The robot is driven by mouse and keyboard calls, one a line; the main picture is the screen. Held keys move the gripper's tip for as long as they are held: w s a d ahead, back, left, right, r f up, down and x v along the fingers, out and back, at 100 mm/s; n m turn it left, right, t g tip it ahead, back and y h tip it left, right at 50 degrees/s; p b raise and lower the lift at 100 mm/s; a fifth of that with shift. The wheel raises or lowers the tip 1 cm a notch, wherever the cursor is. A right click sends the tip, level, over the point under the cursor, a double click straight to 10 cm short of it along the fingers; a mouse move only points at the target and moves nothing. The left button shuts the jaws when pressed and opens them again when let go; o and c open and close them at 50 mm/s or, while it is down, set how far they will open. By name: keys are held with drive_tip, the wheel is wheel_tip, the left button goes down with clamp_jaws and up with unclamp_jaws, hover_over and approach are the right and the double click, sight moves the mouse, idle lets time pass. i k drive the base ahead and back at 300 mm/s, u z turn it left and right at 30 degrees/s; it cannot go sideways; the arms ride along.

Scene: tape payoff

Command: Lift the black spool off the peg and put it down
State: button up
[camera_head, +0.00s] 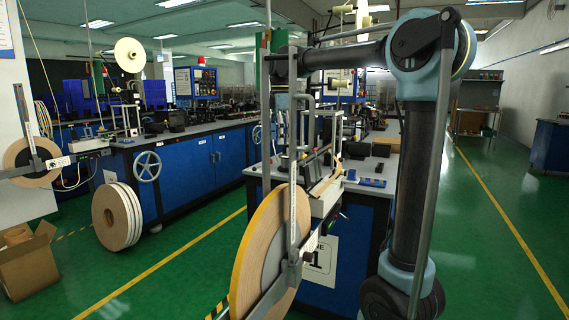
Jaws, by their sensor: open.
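My arm reaches up from the lower right and across to the left, with its wrist behind the grey upright frame in the middle. My gripper (293,150) hangs below the wrist, dark and largely hidden by the frame's bars; it is open. I cannot make out a black spool or its peg with certainty. The large spool in front (268,245) is tan with a yellow edge and stands upright on the grey stand. I cannot see anything held in the gripper.
A blue machine bench (205,155) runs along the left. A tan reel (22,155) hangs at far left. Pale reels (112,217) stand on the floor beside a cardboard box (28,262). Green floor with yellow lines is free at right.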

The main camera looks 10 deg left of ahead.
sight(284, 159)
drive_tip(key=i, duration=1.15)
drive_tip(key=z, duration=0.05)
